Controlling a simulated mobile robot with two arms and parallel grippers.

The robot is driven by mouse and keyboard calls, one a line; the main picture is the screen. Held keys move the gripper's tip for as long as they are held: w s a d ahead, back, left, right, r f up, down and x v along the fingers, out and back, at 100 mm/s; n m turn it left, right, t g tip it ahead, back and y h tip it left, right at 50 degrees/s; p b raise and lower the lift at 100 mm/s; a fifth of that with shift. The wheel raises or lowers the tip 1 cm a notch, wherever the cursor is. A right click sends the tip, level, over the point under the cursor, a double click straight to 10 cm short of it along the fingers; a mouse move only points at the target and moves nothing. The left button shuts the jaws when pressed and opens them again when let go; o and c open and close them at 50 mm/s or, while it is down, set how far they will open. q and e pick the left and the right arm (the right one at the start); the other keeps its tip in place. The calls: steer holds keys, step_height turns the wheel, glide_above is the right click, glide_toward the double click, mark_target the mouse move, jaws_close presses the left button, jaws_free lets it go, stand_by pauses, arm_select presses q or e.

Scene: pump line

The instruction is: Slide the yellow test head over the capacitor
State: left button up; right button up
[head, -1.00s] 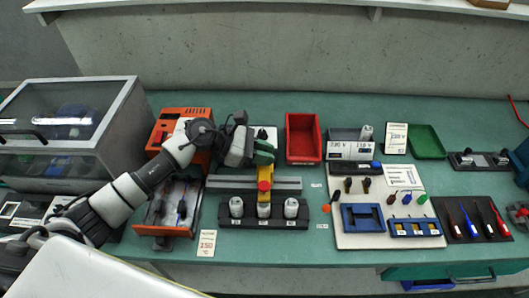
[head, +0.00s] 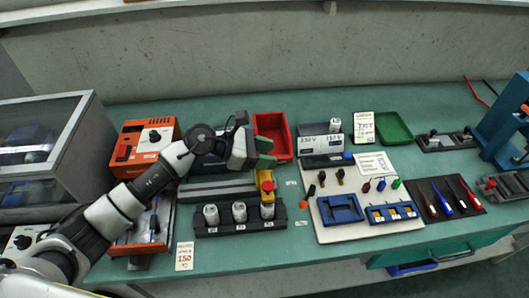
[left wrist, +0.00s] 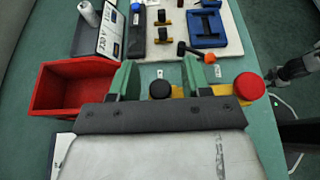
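The yellow test head (head: 266,177) with its red button rides the grey rail (head: 207,189), in line with the rightmost capacitor (head: 267,210) in the black holder. Two more capacitors, the middle one (head: 239,212) and the left one (head: 211,215), stand in the holder. My left gripper (head: 265,153) is behind the test head. In the left wrist view its green fingers (left wrist: 160,82) are apart, a black knob (left wrist: 160,90) showing between them with gaps on both sides. The red button (left wrist: 249,86) is to their right. Contact is not visible.
A red bin (head: 273,137) stands close behind my left gripper. The orange unit (head: 145,143) is to the left. A white board (head: 330,232) with blue fixtures is to the right. A dark form at the left wrist view's right edge may be my right gripper (left wrist: 285,72).

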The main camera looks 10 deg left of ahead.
arm_select(q)
steer(key=shift+a, duration=0.15)
steer(key=b+v, duration=0.2)
steer(key=v, duration=0.8)
steer(key=shift+a+r+b, duration=0.2)
steer(key=shift+a+b, duration=0.05)
steer(key=shift+b, duration=0.1)
steer(key=shift+s, duration=0.1)
